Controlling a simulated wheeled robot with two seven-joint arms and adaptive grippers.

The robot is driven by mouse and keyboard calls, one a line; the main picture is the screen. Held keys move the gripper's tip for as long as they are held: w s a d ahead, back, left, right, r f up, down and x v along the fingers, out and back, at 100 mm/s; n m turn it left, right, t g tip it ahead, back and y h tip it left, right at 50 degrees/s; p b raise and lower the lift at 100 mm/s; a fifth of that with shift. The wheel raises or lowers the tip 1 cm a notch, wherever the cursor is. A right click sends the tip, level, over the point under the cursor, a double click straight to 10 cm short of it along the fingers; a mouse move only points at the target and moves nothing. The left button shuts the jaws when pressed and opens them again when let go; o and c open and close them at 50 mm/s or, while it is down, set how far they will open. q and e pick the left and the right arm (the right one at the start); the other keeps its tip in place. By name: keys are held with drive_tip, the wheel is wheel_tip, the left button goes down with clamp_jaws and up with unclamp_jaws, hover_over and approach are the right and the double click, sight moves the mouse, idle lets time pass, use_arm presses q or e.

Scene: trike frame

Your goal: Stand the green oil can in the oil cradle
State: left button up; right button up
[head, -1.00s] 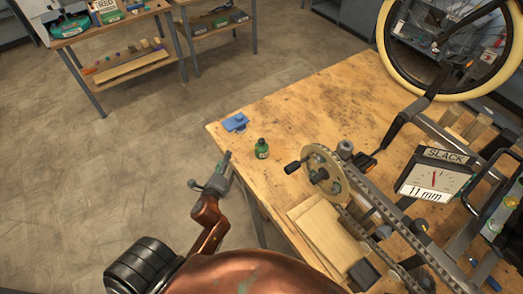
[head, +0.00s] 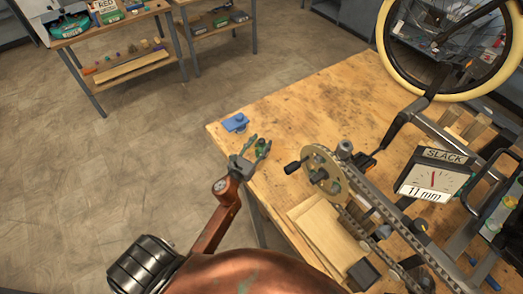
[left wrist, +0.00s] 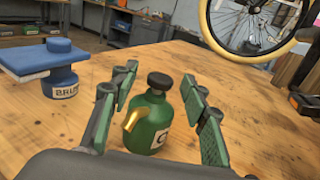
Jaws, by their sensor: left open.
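The green oil can (left wrist: 149,122) stands upright on the workbench, with a black cap, a brass spout and a white label. In the head view the oil can (head: 260,146) is partly hidden by my left gripper (head: 258,150). My left gripper, seen in the left wrist view (left wrist: 158,110), is open, with one finger on each side of the can. I cannot tell whether the fingers touch it. I cannot make out the oil cradle for certain. My right gripper is not in view.
A blue object with a round base (head: 235,122) stands behind the can near the bench's left edge. To the right are a chainring (head: 325,170) with a crank and chain, a wooden block (head: 325,228) and a slack gauge (head: 435,176). The bench top (head: 315,115) behind is clear.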

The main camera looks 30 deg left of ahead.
use_arm(q)
drive_tip(key=shift+w, duration=0.45)
clamp_jaws()
idle(0.6)
